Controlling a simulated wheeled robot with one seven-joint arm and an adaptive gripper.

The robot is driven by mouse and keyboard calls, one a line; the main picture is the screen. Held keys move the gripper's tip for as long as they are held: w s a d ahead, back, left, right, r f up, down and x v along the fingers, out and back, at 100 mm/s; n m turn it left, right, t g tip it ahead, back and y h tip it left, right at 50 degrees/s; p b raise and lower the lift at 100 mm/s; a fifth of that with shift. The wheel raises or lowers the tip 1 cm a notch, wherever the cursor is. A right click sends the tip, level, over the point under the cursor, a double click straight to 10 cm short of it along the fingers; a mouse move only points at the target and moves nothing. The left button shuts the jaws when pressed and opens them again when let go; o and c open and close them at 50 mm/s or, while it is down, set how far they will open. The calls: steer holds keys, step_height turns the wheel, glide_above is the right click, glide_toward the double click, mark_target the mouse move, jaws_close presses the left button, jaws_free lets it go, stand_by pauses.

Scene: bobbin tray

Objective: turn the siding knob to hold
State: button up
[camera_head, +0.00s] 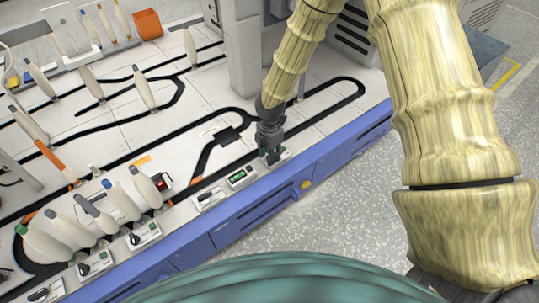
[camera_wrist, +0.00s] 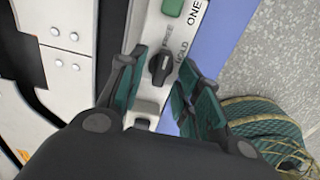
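The siding knob (camera_wrist: 160,69) is a small dark rotary knob on a pale plate, shown in the wrist view. The word HOLD is printed to its right and another label, partly blurred, is above it. Its ridge runs roughly up and down in the picture; I cannot tell exactly which label it points at. My gripper (camera_wrist: 163,60) is open, with one teal-padded finger on each side of the knob and visible gaps between. In the head view my gripper (camera_head: 270,147) points down over the plate at the table's front edge and hides the knob.
A green display (camera_head: 238,176) and another switch plate (camera_head: 209,198) sit left of my gripper along the blue front edge (camera_head: 250,208). Several pale bobbins stand further left. A grey column (camera_head: 243,50) rises behind. Black track runs across the white top.

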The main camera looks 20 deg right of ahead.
jaws_close()
steer(key=shift+r+m+p, duration=0.1)
steer(key=shift+m+p, duration=0.2)
steer(key=shift+p, duration=0.35)
steer(key=shift+r+m+p, duration=0.15)
steer(key=shift+m+p, duration=0.45)
steer(key=shift+p, duration=0.3)
steer(key=m+p, duration=0.3)
steer(key=p, duration=0.1)
steer(key=m+p, duration=0.5)
steer(key=m, duration=0.2)
steer(key=shift+w, duration=0.1)
steer(key=m+p, duration=0.1)
steer(key=m, duration=0.1)
steer(key=m+p, duration=0.1)
steer(key=m, duration=0.1)
steer(key=m+p, duration=0.1)
steer(key=m, duration=0.1)
steer(key=shift+w+d+f, duration=0.1)
steer(key=shift+d+f, duration=0.05)
steer(key=shift+f, duration=0.15)
